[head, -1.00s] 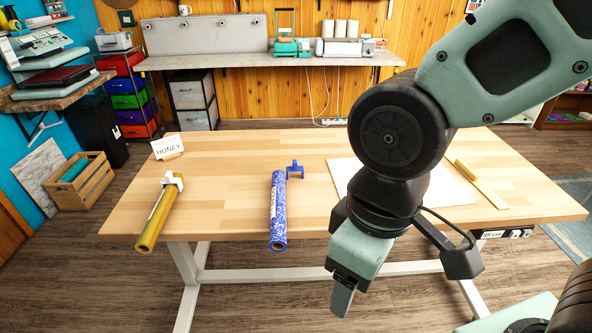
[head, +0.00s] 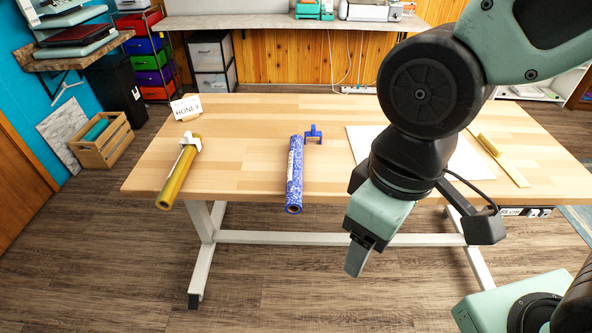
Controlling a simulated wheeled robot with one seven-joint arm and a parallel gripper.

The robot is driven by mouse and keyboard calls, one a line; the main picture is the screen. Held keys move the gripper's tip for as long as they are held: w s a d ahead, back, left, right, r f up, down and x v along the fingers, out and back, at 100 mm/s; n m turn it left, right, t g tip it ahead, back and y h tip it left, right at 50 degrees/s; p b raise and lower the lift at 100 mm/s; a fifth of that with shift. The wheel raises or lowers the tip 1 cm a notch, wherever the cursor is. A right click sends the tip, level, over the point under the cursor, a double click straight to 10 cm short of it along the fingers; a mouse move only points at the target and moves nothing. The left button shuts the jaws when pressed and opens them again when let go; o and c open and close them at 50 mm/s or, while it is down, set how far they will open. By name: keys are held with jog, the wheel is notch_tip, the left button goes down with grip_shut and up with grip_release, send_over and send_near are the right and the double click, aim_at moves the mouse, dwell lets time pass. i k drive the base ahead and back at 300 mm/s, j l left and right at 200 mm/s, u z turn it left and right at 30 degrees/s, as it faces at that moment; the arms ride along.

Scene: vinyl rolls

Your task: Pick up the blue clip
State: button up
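The blue clip (head: 314,134) stands on the wooden table, just right of the far end of a blue patterned vinyl roll (head: 294,178). It is small, and I cannot tell whether it touches the roll. My gripper (head: 356,262) hangs in front of the table's near edge, pointing down, to the right of and nearer than the clip. Its fingers are seen from the side, one covering the other, so the gap between them is hidden. Nothing shows in it.
A gold roll (head: 178,178) with a white clip (head: 190,141) lies to the left on the table (head: 245,150), near a HONEY sign (head: 186,108). A white sheet (head: 362,140) lies partly behind my arm. A yellow ruler-like strip (head: 505,164) lies at the right. The table between the rolls is clear.

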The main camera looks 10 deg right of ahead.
aim_at(313, 132)
jog(key=i+j+z, duration=0.15)
jog(key=i+j, duration=0.25)
jog(key=i+j+z, duration=0.1)
jog(key=i+j, duration=0.3)
jog(key=j, duration=0.15)
jog(key=i+j+z, duration=0.15)
jog(key=i+j, duration=0.25)
jog(key=j, duration=0.1)
